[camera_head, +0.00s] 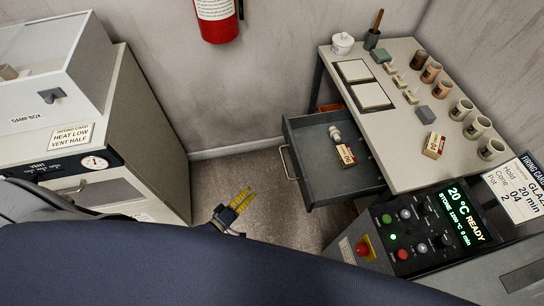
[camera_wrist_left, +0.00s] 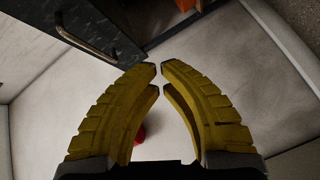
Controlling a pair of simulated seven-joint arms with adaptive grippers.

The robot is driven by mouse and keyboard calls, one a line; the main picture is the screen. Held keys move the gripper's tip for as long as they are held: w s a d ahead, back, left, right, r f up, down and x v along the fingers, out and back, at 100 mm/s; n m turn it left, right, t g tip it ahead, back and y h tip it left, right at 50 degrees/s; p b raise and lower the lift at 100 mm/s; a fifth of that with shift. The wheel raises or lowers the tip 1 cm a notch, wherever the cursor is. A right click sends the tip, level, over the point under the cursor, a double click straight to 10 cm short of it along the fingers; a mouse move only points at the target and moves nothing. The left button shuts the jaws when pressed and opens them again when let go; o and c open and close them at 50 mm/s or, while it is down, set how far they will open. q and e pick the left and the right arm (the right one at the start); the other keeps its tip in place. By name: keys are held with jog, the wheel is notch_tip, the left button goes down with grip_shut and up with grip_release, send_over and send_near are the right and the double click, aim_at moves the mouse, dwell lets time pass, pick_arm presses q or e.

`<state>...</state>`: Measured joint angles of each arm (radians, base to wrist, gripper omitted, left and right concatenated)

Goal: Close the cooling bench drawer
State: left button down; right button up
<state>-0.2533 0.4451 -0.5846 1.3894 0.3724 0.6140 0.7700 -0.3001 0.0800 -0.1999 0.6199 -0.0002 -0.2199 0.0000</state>
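The cooling bench drawer (camera_head: 312,132) is dark grey and stands pulled out from under the bench (camera_head: 400,178). Its metal handle (camera_head: 288,162) is on the left-facing front. Inside lie a small red-and-white box (camera_head: 346,155) and a pale knobbed object (camera_head: 335,134). My left gripper (camera_head: 243,200) has yellow fingers and is apart from the drawer, to the lower left of the handle. In the left wrist view its fingertips (camera_wrist_left: 158,68) nearly meet with nothing between them. The drawer front (camera_wrist_left: 45,35) and handle (camera_wrist_left: 86,37) show beyond, at upper left. My right gripper is not visible.
The bench top carries several cups, tiles and a white lidded jar (camera_head: 342,43). A control panel (camera_head: 428,232) stands at the lower right. A damp box (camera_head: 50,65) sits on a cabinet (camera_head: 148,140) at left. Floor (camera_head: 285,220) between is clear.

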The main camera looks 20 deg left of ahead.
pick_arm(q)
notch_tip(320, 180, up, 7)
jog(key=w+n+t, duration=0.1)
jog(key=n+t, duration=0.2)
jog(key=n, duration=0.4)
jog(key=d+r+x, duration=0.1)
jog(key=x, duration=1.2)
jog(key=shift+s+d+n+t+y, duration=0.2)
jog(key=shift+d+n+t+y, duration=0.05)
jog(key=shift+n+t+y, duration=0.05)
jog(key=shift+r, duration=0.1)
jog(key=shift+d, duration=0.1)
